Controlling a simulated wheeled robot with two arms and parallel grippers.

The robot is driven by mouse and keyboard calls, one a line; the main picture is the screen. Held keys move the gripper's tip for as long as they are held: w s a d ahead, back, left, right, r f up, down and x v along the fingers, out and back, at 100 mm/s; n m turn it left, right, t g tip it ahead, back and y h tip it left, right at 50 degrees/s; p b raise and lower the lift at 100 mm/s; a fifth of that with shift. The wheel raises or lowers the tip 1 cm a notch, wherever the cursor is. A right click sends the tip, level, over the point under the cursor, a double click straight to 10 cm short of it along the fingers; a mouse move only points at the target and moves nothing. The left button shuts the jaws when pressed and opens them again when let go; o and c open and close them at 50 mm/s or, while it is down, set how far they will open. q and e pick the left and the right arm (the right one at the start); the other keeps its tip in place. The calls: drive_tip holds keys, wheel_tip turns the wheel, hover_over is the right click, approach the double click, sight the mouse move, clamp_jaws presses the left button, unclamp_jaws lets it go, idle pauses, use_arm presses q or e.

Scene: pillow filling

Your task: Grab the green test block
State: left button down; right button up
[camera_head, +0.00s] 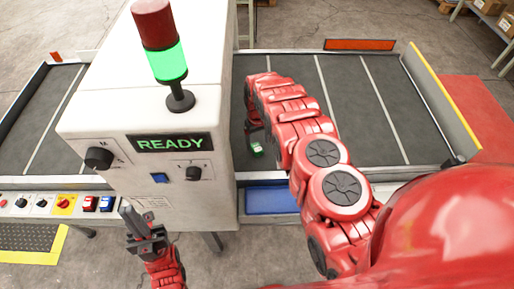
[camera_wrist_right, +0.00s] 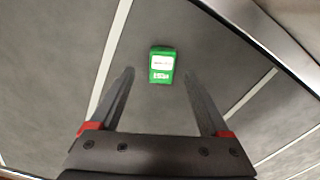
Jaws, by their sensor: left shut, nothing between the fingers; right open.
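The green test block (camera_head: 257,149) lies on the dark conveyor belt (camera_head: 345,95), just right of the white machine. It has a white label and also shows in the right wrist view (camera_wrist_right: 162,65), ahead of the fingertips and between their lines. My right gripper (camera_wrist_right: 159,85) is open and empty, pointing at the block with a gap left between. In the head view my right arm reaches over the belt and its gripper is mostly hidden behind the arm. My left gripper (camera_head: 138,222) is shut and empty, in front of the machine, well away from the block.
The white machine (camera_head: 220,90) with a READY display and a lit green lamp (camera_head: 167,62) stands left of the block. A blue tray (camera_head: 272,199) sits at the belt's near edge. A metal rail (camera_wrist_right: 270,40) borders the belt. The belt right of my arm is clear.

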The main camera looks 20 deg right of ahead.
sight(257, 148)
drive_tip(key=shift+a+f, duration=0.1)
drive_tip(key=shift+f, duration=1.7)
clamp_jaws()
